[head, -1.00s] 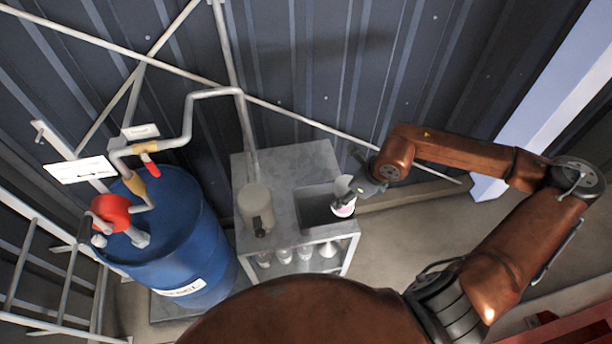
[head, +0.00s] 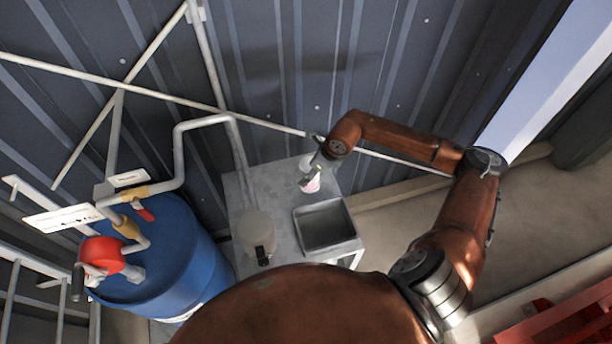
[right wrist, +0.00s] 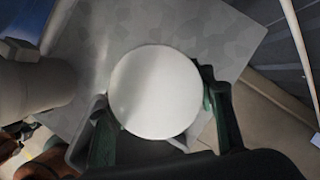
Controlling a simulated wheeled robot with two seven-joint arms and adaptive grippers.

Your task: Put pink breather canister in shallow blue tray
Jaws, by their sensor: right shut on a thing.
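A small white canister with a pink lower band (head: 312,186) is in my right gripper (head: 311,172), above the rear of the grey metal table. Its round white top (right wrist: 157,92) fills the middle of the right wrist view, with a green-edged finger on each side. Whether its base touches the tabletop cannot be told. A shallow rectangular tray (head: 350,238), dark grey rather than clearly blue, sits empty at the table's front right. The canister is behind the tray and slightly left of it. My left gripper is not in view.
A beige cylindrical container (head: 258,228) stands on the table (head: 240,192) left of the tray; it also shows in the right wrist view (right wrist: 30,85). A blue drum (head: 165,250) with pipes and a red fitting is further left. A corrugated wall closes the back.

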